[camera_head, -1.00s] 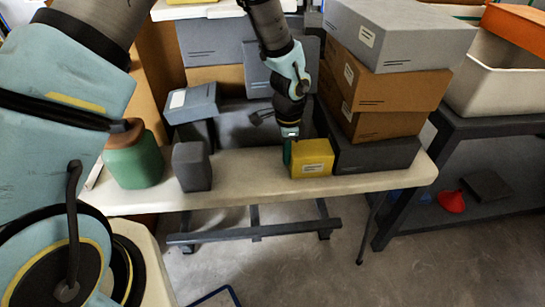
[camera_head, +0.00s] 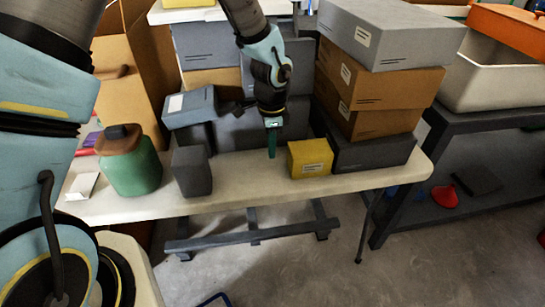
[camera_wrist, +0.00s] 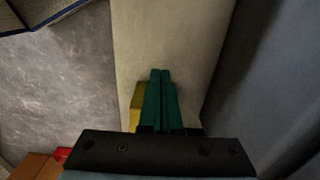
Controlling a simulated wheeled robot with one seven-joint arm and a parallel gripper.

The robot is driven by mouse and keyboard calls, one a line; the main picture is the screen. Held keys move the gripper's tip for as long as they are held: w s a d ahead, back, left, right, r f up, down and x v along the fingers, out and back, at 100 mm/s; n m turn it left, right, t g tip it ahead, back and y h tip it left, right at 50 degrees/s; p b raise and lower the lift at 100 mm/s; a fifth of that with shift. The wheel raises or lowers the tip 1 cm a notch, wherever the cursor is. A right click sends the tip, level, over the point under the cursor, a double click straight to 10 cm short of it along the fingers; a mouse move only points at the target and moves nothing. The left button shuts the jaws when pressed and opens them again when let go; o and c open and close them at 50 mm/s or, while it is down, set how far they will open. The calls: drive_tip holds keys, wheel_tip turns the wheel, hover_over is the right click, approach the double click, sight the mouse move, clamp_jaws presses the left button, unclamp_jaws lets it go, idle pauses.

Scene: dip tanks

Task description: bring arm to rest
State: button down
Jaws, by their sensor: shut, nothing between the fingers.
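My gripper (camera_head: 272,145) hangs over the cream table (camera_head: 240,192), pointing down, its green fingers shut with nothing between them. In the wrist view the two green fingers (camera_wrist: 160,100) lie side by side above the tabletop. A yellow box (camera_head: 310,157) with a white label stands just right of the gripper, apart from it. In the wrist view part of the yellow box (camera_wrist: 137,106) shows left of the fingers.
A stack of boxes (camera_head: 385,75) rises to the right of the yellow box. A dark grey block (camera_head: 191,171) and a green jar with a brown lid (camera_head: 130,165) stand to the left. Grey boxes (camera_head: 225,125) stand behind. The table is clear between the block and yellow box.

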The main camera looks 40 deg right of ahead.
wheel_tip(320, 180, up, 6)
drive_tip(key=r+b, duration=0.1)
drive_tip(key=w+a+r+n, duration=0.1)
drive_tip(key=w+a+n, duration=0.2)
drive_tip(key=a, duration=0.3)
drive_tip(key=w+a+r+n, duration=0.2)
drive_tip(key=w+a+n, duration=0.1)
drive_tip(key=a, duration=0.3)
drive_tip(key=w+a+r+n, duration=0.1)
drive_tip(key=w+a+n, duration=0.2)
drive_tip(key=a, duration=0.3)
drive_tip(key=shift+w+r+t, duration=0.15)
drive_tip(key=shift+t, duration=0.15)
drive_tip(key=s+a+r+n, duration=0.1)
drive_tip(key=a+n, duration=0.5)
drive_tip(key=a, duration=0.4)
drive_tip(key=s+a+r+n+t, duration=0.1)
drive_tip(key=a+r+n, duration=0.1)
drive_tip(key=a+n, duration=0.5)
drive_tip(key=a, duration=0.4)
drive_tip(key=shift+s+r, duration=0.3)
drive_tip(key=shift+s, duration=0.05)
